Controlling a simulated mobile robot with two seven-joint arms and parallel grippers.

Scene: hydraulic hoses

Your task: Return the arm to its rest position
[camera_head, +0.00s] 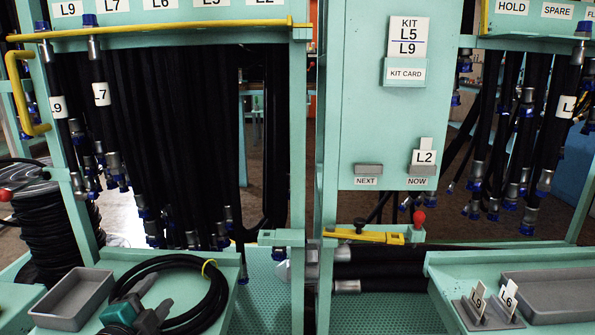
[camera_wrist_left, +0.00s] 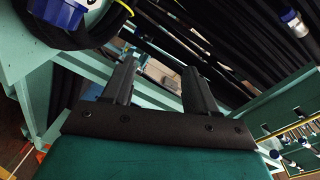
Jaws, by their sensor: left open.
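My left gripper (camera_head: 150,300) is low at the left of the head view, over the green shelf beside the coiled black hose (camera_head: 214,290). Its two dark fingers also show in the left wrist view (camera_wrist_left: 160,88), spread apart with nothing between them. The coil has a yellow tie (camera_head: 207,266) and lies partly behind the gripper. In the left wrist view a blue-capped hose end (camera_wrist_left: 55,12) and a black loop are close at the upper left. My right gripper is in neither view.
A grey tray (camera_head: 72,300) sits left of the gripper. Black hoses (camera_head: 190,130) hang behind from the green rack. A panel (camera_head: 375,120) with label cards stands at centre. At right, another grey tray (camera_head: 550,292) and the L9 and L6 tags (camera_head: 493,300) rest on a shelf.

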